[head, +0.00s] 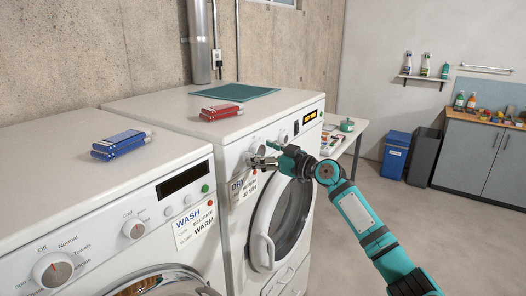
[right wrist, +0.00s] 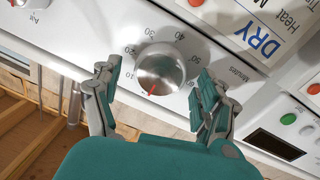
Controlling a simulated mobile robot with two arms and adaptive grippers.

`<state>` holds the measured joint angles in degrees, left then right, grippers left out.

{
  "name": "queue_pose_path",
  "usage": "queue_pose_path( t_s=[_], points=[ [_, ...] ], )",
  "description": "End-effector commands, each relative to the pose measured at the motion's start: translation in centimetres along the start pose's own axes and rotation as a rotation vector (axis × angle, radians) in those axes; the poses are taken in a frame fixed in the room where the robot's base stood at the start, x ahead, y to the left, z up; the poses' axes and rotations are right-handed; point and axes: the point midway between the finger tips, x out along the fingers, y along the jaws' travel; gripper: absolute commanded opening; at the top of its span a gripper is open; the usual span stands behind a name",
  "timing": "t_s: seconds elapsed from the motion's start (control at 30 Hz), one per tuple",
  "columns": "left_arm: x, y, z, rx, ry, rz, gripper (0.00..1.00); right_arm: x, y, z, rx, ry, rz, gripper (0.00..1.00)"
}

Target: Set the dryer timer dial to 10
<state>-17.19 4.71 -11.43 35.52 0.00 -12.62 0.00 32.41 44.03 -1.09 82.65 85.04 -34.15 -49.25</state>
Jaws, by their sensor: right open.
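The dryer (head: 240,128) is the farther white machine, with a DRY card (head: 243,188) on its front. In the right wrist view, the silver timer dial (right wrist: 160,69) sits on the white panel inside a ring of printed minute numbers. Its red mark points down and slightly left in that picture, near the lower part of the ring. My right gripper (right wrist: 155,95) is open, with one finger on each side of the dial's lower part; contact cannot be told. In the head view the right gripper (head: 268,155) is at the dryer's panel and partly hides the dial. My left gripper is not in view.
The washer (head: 90,190) stands at the left with its own knobs. A white table (head: 352,132) stands beyond. The floor at the right is largely clear.

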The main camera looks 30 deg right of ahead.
Motion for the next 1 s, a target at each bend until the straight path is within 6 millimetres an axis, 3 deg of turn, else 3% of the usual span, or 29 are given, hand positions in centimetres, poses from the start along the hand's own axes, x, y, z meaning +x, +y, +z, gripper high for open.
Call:
queue_pose_path(
  t_s=[0.1,0.53,1.0],
  points=[
    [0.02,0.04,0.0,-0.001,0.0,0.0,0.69,-0.03,0.01,0.02,0.0,0.0,0.0,0.75],
    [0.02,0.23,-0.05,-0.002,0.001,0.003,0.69,-0.06,0.02,0.02,0.001,0.0,0.0,0.2],
    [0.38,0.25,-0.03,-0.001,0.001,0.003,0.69,-0.08,0.1,0.01,0.133,-0.01,-0.001,0.2]
  ],
)
